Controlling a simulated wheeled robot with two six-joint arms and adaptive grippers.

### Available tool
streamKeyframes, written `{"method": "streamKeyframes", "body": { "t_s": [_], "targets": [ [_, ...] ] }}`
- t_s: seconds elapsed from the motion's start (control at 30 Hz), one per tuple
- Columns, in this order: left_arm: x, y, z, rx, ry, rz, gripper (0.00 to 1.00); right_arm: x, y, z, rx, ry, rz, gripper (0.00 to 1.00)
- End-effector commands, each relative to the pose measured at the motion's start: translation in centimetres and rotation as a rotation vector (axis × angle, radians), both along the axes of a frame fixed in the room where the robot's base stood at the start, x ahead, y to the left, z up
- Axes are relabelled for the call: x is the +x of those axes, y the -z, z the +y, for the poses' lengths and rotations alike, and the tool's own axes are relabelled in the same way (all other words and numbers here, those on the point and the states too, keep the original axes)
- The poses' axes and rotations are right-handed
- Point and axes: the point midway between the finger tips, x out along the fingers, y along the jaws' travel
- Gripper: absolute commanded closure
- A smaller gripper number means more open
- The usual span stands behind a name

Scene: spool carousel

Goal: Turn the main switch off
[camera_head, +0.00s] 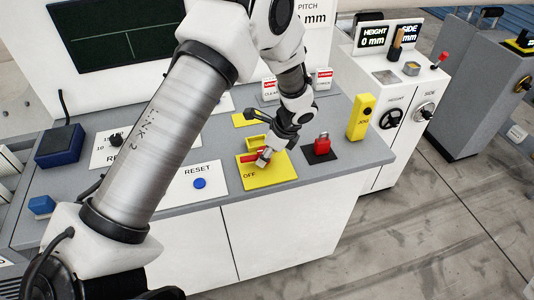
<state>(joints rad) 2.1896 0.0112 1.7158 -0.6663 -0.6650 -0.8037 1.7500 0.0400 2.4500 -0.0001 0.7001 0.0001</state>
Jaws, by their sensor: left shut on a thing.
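The main switch is a red handle (248,159) on a yellow plate (280,174) marked OFF at its lower left, on the grey console top. My left arm reaches down over the console from the left. My left gripper (263,157) is at the yellow plate, shut on the red handle. The fingers cover part of the handle, and its exact angle is hard to tell. My right gripper does not show.
A red padlock (322,144) stands on a black pad right of the plate. A yellow box (360,117) stands further right. A blue RESET button (199,183) is to the left. A yellow bracket (257,143) is just behind the plate.

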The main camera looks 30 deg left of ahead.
Motion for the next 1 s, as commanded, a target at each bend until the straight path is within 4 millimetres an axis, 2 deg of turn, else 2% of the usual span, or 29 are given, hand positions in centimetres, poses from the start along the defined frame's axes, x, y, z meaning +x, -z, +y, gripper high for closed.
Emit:
{"method": "streamKeyframes", "body": {
  "t_s": [0.1, 0.13, 0.17, 0.2, 0.57, 0.67, 0.9, 1.0],
  "targets": [
    [-0.5, 0.4, 0.1, 0.0, -0.003, 0.013, 0.94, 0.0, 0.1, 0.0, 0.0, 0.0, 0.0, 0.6],
    [-0.5, 0.4, 0.0, 0.0, -0.003, 0.013, 0.48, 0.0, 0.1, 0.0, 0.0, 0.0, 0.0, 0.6],
    [-0.5, 0.4, 0.1, 0.0, -0.003, 0.013, 0.38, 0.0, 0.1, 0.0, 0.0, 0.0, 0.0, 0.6],
    [-0.4, 0.3, 0.0, 0.001, -0.003, 0.012, 0.32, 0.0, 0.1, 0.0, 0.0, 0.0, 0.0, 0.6],
    [-0.1, -0.4, -0.2, 0.0, 0.0, 0.003, 0.32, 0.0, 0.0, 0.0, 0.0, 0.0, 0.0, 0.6],
    [0.1, -1.9, -0.7, 0.002, 0.0, 0.001, 0.32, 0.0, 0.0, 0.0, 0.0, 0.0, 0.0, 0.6],
    [0.5, -7.6, -2.9, 0.001, -0.002, 0.002, 0.32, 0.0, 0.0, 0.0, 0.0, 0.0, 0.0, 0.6],
    [0.7, -9.4, -3.6, 0.0, -0.001, 0.003, 0.32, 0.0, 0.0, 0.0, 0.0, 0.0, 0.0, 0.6]
  ]
}}
